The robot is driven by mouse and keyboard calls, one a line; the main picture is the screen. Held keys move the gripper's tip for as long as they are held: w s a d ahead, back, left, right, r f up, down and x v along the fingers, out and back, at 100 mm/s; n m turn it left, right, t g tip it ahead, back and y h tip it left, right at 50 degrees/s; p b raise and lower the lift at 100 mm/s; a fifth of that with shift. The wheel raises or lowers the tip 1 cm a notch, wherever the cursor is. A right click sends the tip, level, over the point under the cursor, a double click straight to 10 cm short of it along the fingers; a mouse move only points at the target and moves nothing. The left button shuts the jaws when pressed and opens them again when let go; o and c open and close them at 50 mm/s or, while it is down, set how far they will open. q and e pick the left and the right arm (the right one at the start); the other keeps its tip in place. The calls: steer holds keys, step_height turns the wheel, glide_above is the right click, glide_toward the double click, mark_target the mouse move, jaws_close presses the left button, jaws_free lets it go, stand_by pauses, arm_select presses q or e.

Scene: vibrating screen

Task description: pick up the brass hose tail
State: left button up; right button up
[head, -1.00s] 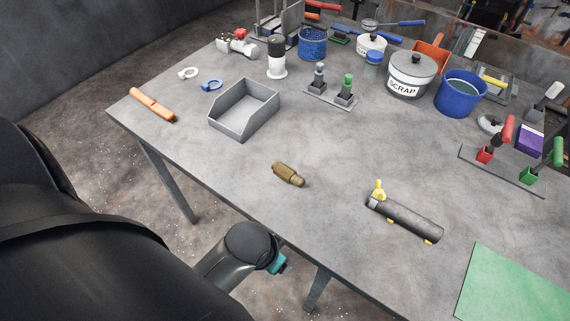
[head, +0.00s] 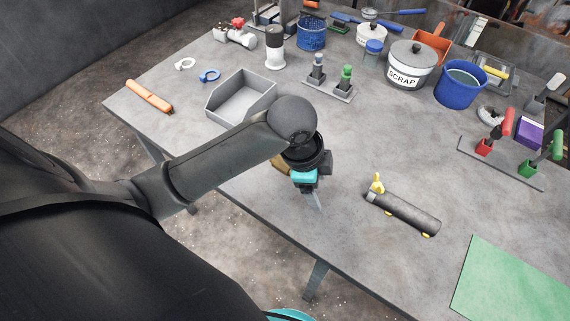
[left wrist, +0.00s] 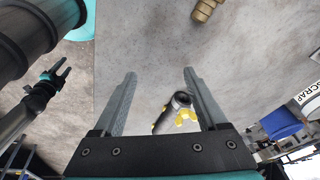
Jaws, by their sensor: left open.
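The brass hose tail (head: 281,166) lies on the grey table and is mostly hidden behind my left arm in the head view. It also shows at the top edge of the left wrist view (left wrist: 205,9), cut off by the frame. My left gripper (head: 316,202) is over the table close to the hose tail, to its lower right in the head view. In the left wrist view its two fingers (left wrist: 160,74) are apart with nothing between them, and the hose tail is beyond their tips. My right gripper (left wrist: 62,70) shows small at the left of that view, its fingers apart.
A dark cylinder with yellow parts (head: 405,211) lies right of my left gripper. A grey open bin (head: 232,112) stands behind my left arm. A green mat (head: 510,290) lies at the lower right. The table between cylinder and bin is mostly clear.

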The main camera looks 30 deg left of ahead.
arm_select(q)
steer(key=w+a+r+m+g+y, duration=0.2)
steer(key=w+a+r+m, duration=0.3)
steer(key=a+r, duration=0.55)
steer(key=b, duration=0.2)
glide_above(282, 161)
steer(key=shift+m, duration=0.3)
step_height(282, 161, down, 11)
steer(key=shift+w+d+r, duration=0.1)
steer(key=shift+d+r, duration=0.05)
step_height(282, 161, down, 5)
steer(key=shift+f+b, duration=0.15)
steer(key=shift+b, duration=0.45)
jaws_close()
